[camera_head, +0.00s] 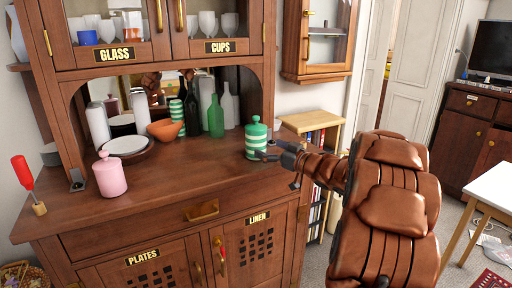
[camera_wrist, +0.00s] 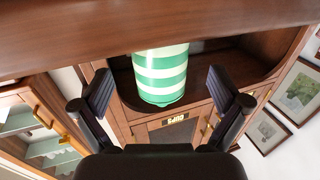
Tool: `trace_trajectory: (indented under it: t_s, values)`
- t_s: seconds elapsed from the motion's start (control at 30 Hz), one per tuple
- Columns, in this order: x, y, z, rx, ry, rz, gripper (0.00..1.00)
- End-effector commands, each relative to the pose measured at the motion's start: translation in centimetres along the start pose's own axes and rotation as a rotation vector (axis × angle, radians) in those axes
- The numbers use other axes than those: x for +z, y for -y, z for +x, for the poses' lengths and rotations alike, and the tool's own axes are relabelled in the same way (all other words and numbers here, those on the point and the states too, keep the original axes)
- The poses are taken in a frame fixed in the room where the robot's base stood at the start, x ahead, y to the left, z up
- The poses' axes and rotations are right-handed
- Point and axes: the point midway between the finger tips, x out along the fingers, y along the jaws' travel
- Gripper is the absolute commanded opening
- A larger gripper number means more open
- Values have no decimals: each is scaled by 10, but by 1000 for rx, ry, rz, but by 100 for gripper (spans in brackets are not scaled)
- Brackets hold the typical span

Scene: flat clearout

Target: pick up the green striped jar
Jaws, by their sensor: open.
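The green striped jar (camera_head: 257,138), with green and white bands and a knobbed green lid, stands upright at the right end of the dresser counter. My gripper (camera_head: 268,154) is at the jar's front right side in the head view, low near the counter. In the wrist view, which looks upside down, the jar (camera_wrist: 160,74) lies ahead between the two spread fingers of my gripper (camera_wrist: 160,84). There is a visible gap on each side of the jar. The gripper is open and holds nothing. I cannot tell how deep the jar sits between the fingers.
A green bottle (camera_head: 215,117) and a white bottle (camera_head: 228,106) stand left of the jar. An orange bowl (camera_head: 164,131), a white plate (camera_head: 125,145) and a pink jar (camera_head: 109,175) are farther left. The mirror behind shows reflections. The counter in front is clear.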

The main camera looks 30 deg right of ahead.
Motion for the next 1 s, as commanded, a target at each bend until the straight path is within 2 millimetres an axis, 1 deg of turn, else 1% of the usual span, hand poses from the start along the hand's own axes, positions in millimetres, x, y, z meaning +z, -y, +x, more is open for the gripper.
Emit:
trace_trajectory:
  t_s: [0.17, 0.4, 0.5, 0.6, 0.83, 1.0]
  values:
    - [0, 0, 13, 1, 0, 0, 99]
    - [-1, 1, 42, 0, 1, 3, 99]
    - [-2, 0, 50, 1, 1, 1, 99]
    - [-2, 0, 54, 3, 1, 0, 99]
    - [-2, -1, 54, 4, 1, 1, 99]
    - [-2, -1, 54, 4, 1, 1, 81]
